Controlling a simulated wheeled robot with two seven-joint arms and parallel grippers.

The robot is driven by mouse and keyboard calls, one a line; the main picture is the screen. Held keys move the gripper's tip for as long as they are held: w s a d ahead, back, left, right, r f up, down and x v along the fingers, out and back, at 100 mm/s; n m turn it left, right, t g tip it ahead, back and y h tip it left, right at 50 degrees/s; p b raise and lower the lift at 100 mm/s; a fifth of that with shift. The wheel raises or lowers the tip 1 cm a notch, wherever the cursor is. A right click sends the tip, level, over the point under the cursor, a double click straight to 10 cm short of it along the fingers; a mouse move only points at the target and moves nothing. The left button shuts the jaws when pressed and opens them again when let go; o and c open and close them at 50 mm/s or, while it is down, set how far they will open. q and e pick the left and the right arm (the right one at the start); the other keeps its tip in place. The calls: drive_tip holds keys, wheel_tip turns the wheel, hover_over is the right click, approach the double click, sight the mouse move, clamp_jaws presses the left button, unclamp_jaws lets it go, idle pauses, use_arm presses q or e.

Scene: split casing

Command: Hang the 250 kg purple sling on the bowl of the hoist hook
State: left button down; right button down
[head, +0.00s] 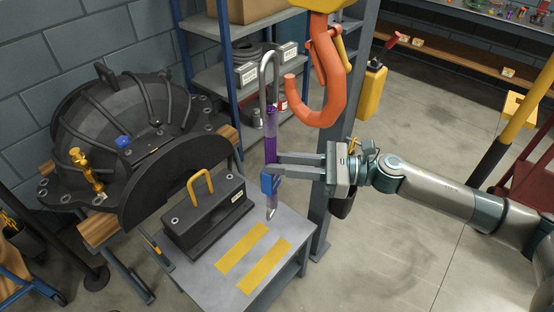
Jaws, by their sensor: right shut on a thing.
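The purple sling (271,125) hangs upright with a long silver loop (263,75) at its top and a pale end at its bottom, above the grey table. A blue piece shows low on it, too small to read. My right gripper (277,164) comes from the right and is shut on the sling at its lower part. The orange hoist hook (334,95) hangs just right of the loop, its bowl curving down and its tip turned up towards the loop. The loop looks beside the tip, apart from it; depth is hard to tell. My left gripper is out of view.
A grey table (215,285) with yellow stripes stands below. On it sits a dark block (208,215) with a yellow handle. A large dark casing (95,130) is at left. A blue-framed shelf (220,75) stands behind.

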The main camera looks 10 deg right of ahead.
drive_tip(key=shift+s+d, duration=0.4)
drive_tip(key=shift+s, duration=0.15)
drive_tip(key=shift+s+d+f+b, duration=0.15)
drive_tip(key=shift+b, duration=0.2)
drive_tip(key=shift+s+d, duration=0.15)
drive_tip(key=shift+s, duration=0.1)
drive_tip(key=shift+b, duration=0.4)
